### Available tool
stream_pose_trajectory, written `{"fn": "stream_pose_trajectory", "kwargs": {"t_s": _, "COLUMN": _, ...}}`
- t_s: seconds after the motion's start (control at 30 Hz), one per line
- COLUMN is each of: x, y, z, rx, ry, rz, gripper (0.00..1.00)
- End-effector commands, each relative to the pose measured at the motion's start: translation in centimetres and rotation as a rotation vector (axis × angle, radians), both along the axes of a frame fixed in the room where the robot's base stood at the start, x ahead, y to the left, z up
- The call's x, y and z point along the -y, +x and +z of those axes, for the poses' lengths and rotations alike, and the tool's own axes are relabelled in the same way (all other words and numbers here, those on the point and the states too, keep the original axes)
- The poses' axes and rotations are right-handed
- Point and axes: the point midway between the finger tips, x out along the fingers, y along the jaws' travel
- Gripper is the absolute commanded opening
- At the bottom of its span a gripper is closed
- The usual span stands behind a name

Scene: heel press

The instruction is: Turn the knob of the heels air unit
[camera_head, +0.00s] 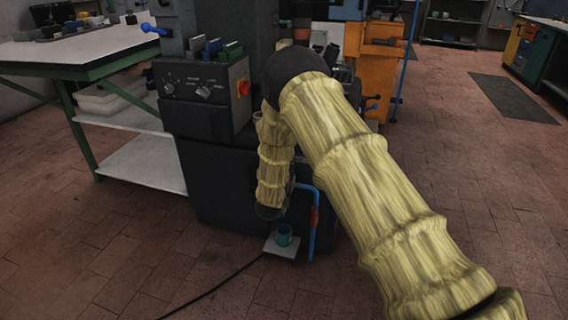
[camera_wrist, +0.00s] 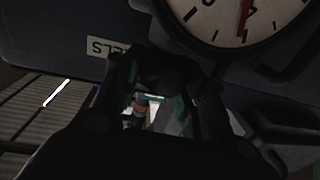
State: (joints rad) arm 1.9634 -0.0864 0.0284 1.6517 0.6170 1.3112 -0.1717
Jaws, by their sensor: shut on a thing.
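In the wrist view my gripper (camera_wrist: 163,76) reaches to the dark air unit, just below its gauge. Its dark fingers are closed on what looks like the dark knob (camera_wrist: 164,62); the knob's outline and its turn are hard to make out in shadow. The round white gauge (camera_wrist: 240,18) with a red needle is at the upper right, cut off by the frame edge. In the head view my arm hides the gripper and the knob.
The dark press (camera_head: 206,150) stands in front of me, with switches and a red knob (camera_head: 243,88) on its panel. A pedal plate (camera_head: 283,247) with a teal cup-like part lies on the floor. A green-legged table (camera_head: 90,50) is left. Floor is clear at right.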

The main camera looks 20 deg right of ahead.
Motion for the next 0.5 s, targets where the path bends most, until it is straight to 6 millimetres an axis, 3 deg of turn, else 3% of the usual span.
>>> {"fn": "stream_pose_trajectory", "kwargs": {"t_s": 0.47, "x": -0.06, "y": -0.13, "z": -0.23, "rx": -0.003, "ry": 0.001, "rz": 0.014, "gripper": 0.17}}
{"fn": "stream_pose_trajectory", "kwargs": {"t_s": 0.5, "x": -0.05, "y": -0.12, "z": -0.23, "rx": -0.003, "ry": 0.001, "rz": 0.014, "gripper": 0.46}}
